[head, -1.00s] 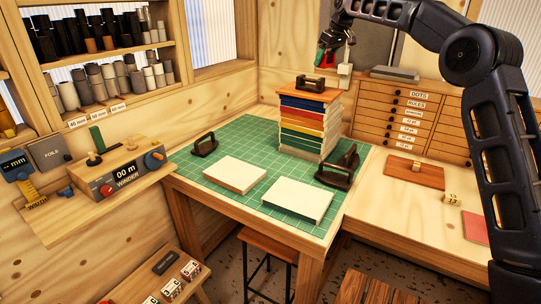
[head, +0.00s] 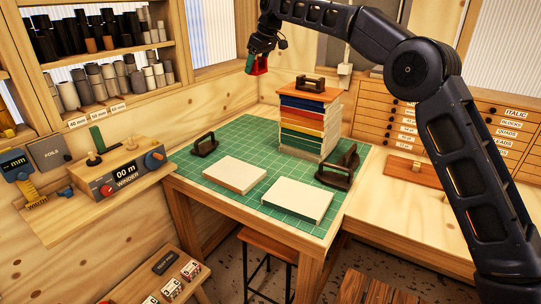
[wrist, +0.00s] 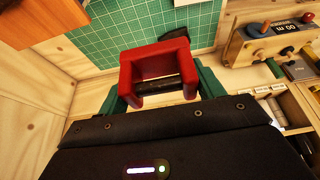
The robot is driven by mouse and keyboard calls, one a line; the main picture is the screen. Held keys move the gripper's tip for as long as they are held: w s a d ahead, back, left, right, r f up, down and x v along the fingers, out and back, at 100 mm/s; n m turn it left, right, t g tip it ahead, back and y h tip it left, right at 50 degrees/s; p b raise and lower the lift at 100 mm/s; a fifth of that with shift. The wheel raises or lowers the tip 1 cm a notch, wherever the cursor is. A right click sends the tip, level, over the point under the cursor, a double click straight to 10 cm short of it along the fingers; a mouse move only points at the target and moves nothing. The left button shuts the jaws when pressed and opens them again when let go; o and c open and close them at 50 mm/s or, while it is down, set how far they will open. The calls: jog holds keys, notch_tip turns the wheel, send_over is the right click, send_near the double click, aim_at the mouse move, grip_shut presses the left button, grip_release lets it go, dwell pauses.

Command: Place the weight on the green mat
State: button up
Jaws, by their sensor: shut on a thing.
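A red U-shaped weight with a dark bar (head: 260,65) is held in my gripper (head: 256,66), high in the air beyond the mat's back edge in the head view. In the wrist view the red weight (wrist: 140,62) sits between the green fingers of my gripper (wrist: 160,88), which are shut on it. The green mat (head: 250,138) with a pale grid lies on the table; part of it shows beyond the weight in the wrist view (wrist: 120,30). The weight is apart from the mat.
On the mat stand a tall stack of coloured books (head: 308,127) topped by a dark handled block (head: 311,84), two pale paper blocks (head: 234,175) (head: 298,200), and two dark handled weights (head: 205,146) (head: 338,167). The winder (head: 125,168) is at left. Bare mat shows behind the papers.

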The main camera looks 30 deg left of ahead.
aim_at(257, 160)
notch_tip(257, 160, down, 38)
jog(key=shift+w+d+r, duration=0.1)
jog(key=shift+w, duration=0.05)
dwell(0.8)
jog(key=o, duration=1.4)
jog(key=shift+f, duration=0.2)
jog(key=v, duration=1.2)
jog(key=shift+r, duration=0.2)
